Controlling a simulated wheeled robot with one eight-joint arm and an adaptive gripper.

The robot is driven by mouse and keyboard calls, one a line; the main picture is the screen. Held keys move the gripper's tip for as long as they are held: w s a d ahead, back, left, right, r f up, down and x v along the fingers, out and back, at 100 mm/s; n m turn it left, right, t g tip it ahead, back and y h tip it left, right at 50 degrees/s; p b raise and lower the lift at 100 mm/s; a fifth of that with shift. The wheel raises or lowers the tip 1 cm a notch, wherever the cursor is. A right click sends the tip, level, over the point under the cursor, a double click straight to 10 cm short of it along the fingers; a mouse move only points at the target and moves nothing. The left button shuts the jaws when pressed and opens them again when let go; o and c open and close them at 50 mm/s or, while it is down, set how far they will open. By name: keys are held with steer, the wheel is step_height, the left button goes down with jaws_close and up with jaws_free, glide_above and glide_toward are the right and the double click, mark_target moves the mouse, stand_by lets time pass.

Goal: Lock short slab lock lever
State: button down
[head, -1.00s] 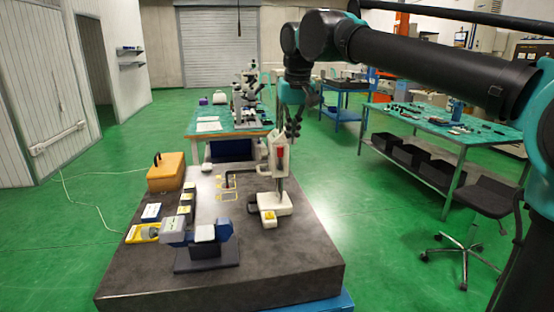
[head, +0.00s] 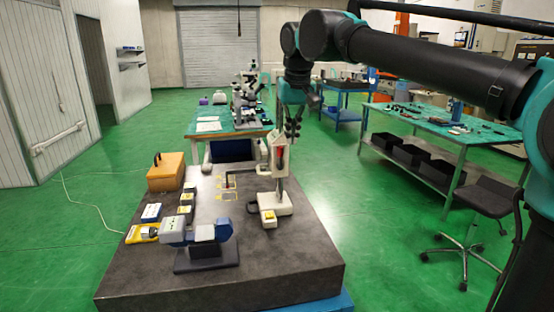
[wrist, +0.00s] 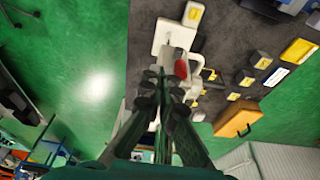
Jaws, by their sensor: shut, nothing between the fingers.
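My gripper (head: 291,130) is shut and empty, pointing down just above the white upright stand with a red part (head: 281,152) on the dark slab. In the wrist view, my closed fingers (wrist: 160,82) overlap the stand's head, beside its red part (wrist: 181,68); I cannot tell whether they touch it. The stand's white base (head: 276,206) carries a small block with a yellow mark. A blue measuring tool (head: 196,232) sits in a dark holder at the slab's front. I cannot make out which part is the short lock lever.
The dark slab (head: 290,262) has bare room at its front right. Several small blocks (head: 186,198) stand left of centre near an orange case (head: 166,172). A green-topped table with a microscope (head: 248,88) is behind. Another bench (head: 440,122) stands right.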

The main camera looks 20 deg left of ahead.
mark_target(276, 144)
steer(key=shift+s+x, duration=0.2)
steer(key=shift+x, duration=0.85)
stand_by(0.4)
steer(key=shift+f, duration=0.1)
steer(key=shift+s+a+f, duration=0.1)
steer(key=shift+s+a, duration=0.45)
steer(key=shift+a, duration=0.25)
steer(key=shift+s+a+f, duration=0.1)
steer(key=shift+s+a, duration=0.4)
steer(key=shift+a, duration=0.4)
steer(key=shift+s+a+f, duration=0.45)
steer(key=shift+s+a, duration=0.05)
steer(key=shift+a, duration=0.25)
stand_by(0.4)
steer(key=shift+s+a+f, duration=0.3)
steer(key=shift+a+f, duration=0.15)
steer(key=shift+f, duration=0.1)
steer(key=w+v, duration=0.1)
steer(key=v, duration=0.5)
steer(key=shift+a+r, duration=0.15)
steer(key=shift+a, duration=0.25)
